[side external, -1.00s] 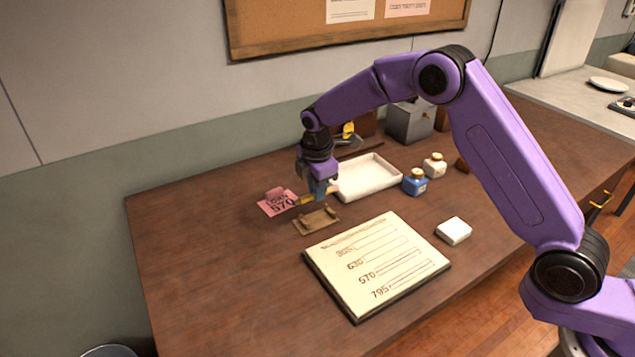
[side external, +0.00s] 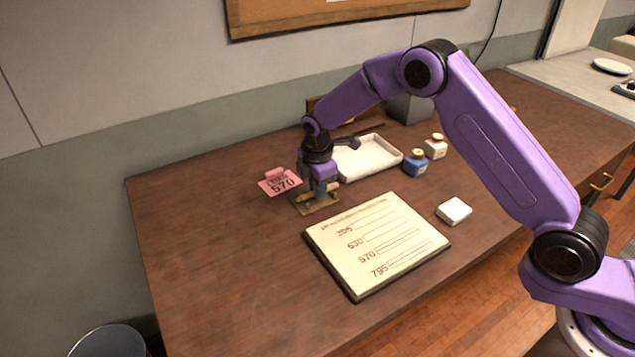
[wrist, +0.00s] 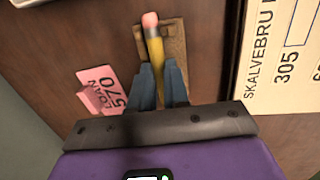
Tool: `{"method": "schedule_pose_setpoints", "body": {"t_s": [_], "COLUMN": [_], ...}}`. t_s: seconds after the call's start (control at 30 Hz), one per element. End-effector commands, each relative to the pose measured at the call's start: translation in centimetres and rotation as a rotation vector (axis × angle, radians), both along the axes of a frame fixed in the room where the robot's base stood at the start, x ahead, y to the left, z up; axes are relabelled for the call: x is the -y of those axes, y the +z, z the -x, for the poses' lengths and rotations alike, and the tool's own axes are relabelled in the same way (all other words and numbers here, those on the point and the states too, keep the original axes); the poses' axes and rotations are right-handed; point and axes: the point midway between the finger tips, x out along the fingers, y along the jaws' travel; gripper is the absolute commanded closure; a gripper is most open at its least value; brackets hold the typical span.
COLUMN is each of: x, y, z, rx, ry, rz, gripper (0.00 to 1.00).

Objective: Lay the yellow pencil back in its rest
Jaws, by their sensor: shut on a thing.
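The yellow pencil (wrist: 156,52) with a pink eraser is between the fingers of my gripper (wrist: 161,82) in the wrist view. My gripper is shut on it. In the side external view my gripper (side external: 319,191) is low over the brown wooden rest (side external: 318,209), and the pencil (side external: 331,187) lies level across it. In the wrist view the rest (wrist: 176,42) is behind and beside the pencil, roughly lined up with it. I cannot tell whether the pencil touches the rest. My fingers hide the pencil's middle.
A pink card marked LOAN 570 (side external: 279,182) stands left of the rest. A board with numbered lines (side external: 376,245) lies in front on the right. A white tray (side external: 372,158), blue bottle (side external: 415,163), white bottle (side external: 435,147) and white block (side external: 454,211) are farther right.

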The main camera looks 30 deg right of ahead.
Motion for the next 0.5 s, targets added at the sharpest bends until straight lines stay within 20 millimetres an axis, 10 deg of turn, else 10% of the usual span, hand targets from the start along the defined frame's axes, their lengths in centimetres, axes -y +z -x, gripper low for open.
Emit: {"method": "schedule_pose_setpoints", "body": {"t_s": [0.27,0.3,0.37,0.5], "x": [0.01,0.01,0.01,0.01], "y": [-0.06,-0.05,-0.05,-0.05], "z": [0.00,0.00,0.00,0.00], "rx": [0.000,0.000,0.000,0.000], "ry": [0.000,0.000,0.000,0.000], "rz": [0.000,0.000,0.000,0.000], "gripper": [1.00,0.72,0.55,0.55]}}
